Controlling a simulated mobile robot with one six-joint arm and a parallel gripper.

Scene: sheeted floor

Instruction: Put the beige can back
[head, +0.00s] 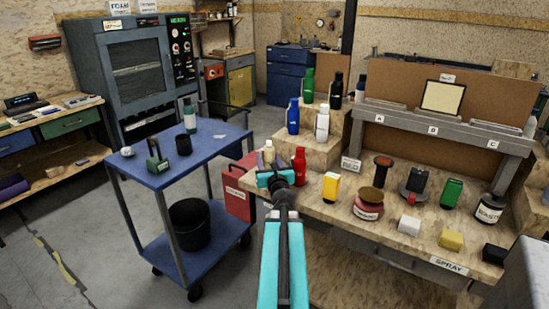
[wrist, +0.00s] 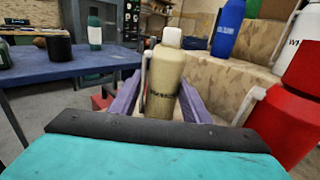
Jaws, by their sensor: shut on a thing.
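The beige can (head: 268,152) is upright, with a white cap, at the left end of the workbench in the head view. In the wrist view the beige can (wrist: 166,78) stands between the two purple-grey fingers of my gripper (wrist: 160,100), which is shut on it. My gripper (head: 272,178) also shows in the head view, hiding the can's lower part. I cannot tell whether its base touches the bench. The red can (head: 299,165) is just to its right and also shows in the wrist view (wrist: 283,120).
Blue (head: 293,117), white (head: 322,123), green (head: 308,86) and black (head: 336,90) cans stand on the wooden steps (head: 345,125) behind. A blue cart (head: 200,165) is at left, with a red box (head: 240,190) beside it. Several blocks and jars cover the bench at right.

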